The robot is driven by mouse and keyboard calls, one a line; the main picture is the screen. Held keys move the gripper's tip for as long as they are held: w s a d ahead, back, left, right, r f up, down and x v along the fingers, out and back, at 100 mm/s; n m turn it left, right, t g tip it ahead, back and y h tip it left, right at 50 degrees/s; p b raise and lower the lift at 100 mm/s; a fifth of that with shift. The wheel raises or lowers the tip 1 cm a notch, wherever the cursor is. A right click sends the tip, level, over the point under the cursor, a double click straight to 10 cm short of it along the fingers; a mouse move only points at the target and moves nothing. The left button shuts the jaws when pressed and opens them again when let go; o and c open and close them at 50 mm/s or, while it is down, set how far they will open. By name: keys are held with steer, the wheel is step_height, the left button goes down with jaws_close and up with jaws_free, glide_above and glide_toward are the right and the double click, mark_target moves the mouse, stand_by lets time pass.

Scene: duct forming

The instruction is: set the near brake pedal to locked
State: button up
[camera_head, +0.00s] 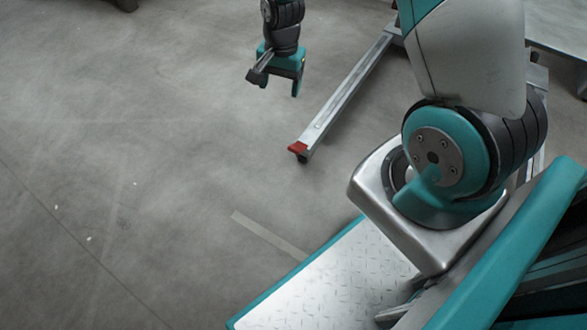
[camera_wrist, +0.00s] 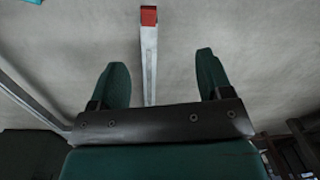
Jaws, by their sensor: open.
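A small red piece (camera_head: 298,147), which looks like the near brake pedal, sits at the near end of a long grey metal leg (camera_head: 345,99), above a dark caster (camera_head: 303,158). It also shows in the wrist view (camera_wrist: 149,16), at the top, beyond my fingers. I cannot tell its locked or unlocked position. My gripper (camera_head: 277,86) hangs fingers down, open and empty, up and left of the red piece in the head view. In the wrist view my gripper (camera_wrist: 161,62) has its two fingers wide apart, with the leg showing between them; they appear apart from it.
The grey concrete floor (camera_head: 130,130) is clear to the left, with a pale tape strip (camera_head: 268,235) on it. A second metal rail (camera_wrist: 30,103) runs at the left in the wrist view. A grey surface (camera_head: 560,25) stands at the upper right in the head view.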

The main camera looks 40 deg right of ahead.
mark_target(294, 149)
steer(key=d+f+m+b, duration=0.1)
steer(key=f+b, duration=0.4)
steer(key=f, duration=0.5)
steer(key=d+f+m+b, duration=0.1)
steer(key=f+b, duration=0.3)
steer(key=f, duration=0.6)
steer(key=d+f+b, duration=0.2)
steer(key=f+b, duration=0.3)
steer(key=f, duration=0.5)
steer(key=shift+w+d+f+m+h+b, duration=0.1)
steer(key=shift+d+f+m+h+b, duration=0.05)
steer(key=shift+m+h+b, duration=0.25)
